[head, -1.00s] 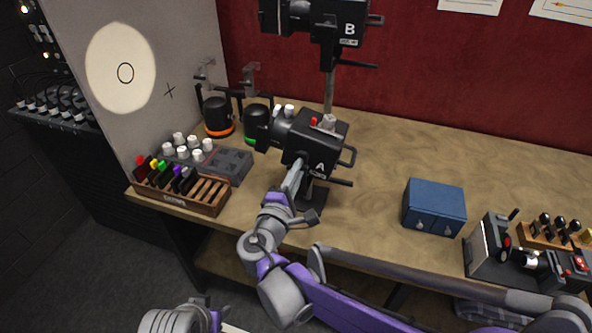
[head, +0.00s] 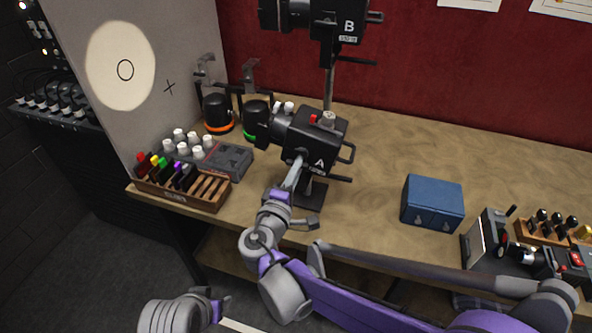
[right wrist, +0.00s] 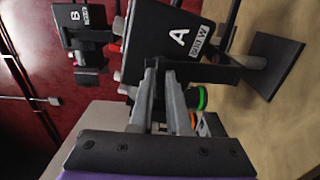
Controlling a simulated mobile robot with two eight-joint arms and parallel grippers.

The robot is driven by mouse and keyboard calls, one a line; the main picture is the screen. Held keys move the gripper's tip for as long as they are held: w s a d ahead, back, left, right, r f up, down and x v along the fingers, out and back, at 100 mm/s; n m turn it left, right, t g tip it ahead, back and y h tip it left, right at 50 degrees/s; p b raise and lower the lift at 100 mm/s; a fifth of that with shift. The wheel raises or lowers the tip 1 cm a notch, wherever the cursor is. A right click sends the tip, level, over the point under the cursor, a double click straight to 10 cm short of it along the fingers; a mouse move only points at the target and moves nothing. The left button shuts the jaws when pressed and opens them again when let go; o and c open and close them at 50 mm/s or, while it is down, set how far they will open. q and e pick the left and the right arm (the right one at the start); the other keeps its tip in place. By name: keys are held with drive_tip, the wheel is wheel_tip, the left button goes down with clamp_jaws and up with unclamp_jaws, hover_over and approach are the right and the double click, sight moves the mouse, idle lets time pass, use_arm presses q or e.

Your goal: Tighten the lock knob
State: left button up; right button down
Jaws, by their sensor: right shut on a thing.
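Lamp A (head: 312,137), a black box-shaped spotlight, stands on a dark base plate at the bench's front. My right gripper (head: 296,174) reaches up to its near lower side. In the right wrist view its two grey fingers (right wrist: 160,75) point at the lamp's housing (right wrist: 180,40) and lie close together. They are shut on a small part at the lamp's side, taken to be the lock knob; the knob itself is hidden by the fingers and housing. Part of my left arm shows at the bottom of the head view, with its fingertips not clear.
Lamp B (head: 325,20) stands on a pole behind lamp A. Two black lamps stand behind. A blue cabinet (head: 432,203) is at right, and bench is clear between it and lamp A.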

drive_tip(key=c, duration=0.9)
unclamp_jaws()
use_arm(q)
drive_tip(key=shift+s+f+b, duration=0.25)
drive_tip(key=shift+f+b, duration=0.1)
drive_tip(key=shift+f, duration=0.15)
drive_tip(key=shift+s+f+b, duration=0.2)
drive_tip(key=shift+f+b, duration=0.15)
drive_tip(key=shift+f, duration=0.15)
use_arm(e)
drive_tip(key=shift+v, duration=5.45)
drive_tip(key=s+d+f+m+g, duration=0.3)
drive_tip(key=d+f+g, duration=0.15)
drive_tip(key=d, duration=0.45)
drive_tip(key=s+d+f+m+g, duration=0.2)
drive_tip(key=d+f+m+g, duration=0.15)
drive_tip(key=d+f, duration=0.45)
drive_tip(key=s+d+f+m+g+y, duration=0.1)
drive_tip(key=s+m+y, duration=0.1)
drive_tip(key=s, duration=0.1)
drive_tip(key=s+d+f+m+g+y, duration=0.1)
drive_tip(key=s+m, duration=0.2)
drive_tip(key=s, duration=0.1)
drive_tip(key=s+d+f+m+g+y, duration=0.1)
drive_tip(key=s+d+m+y, duration=0.1)
drive_tip(key=s, duration=0.2)
drive_tip(key=shift+d+f+m+g+y, duration=0.1)
drive_tip(key=shift+f+m+g+y, duration=0.2)
drive_tip(key=shift+m, duration=0.05)
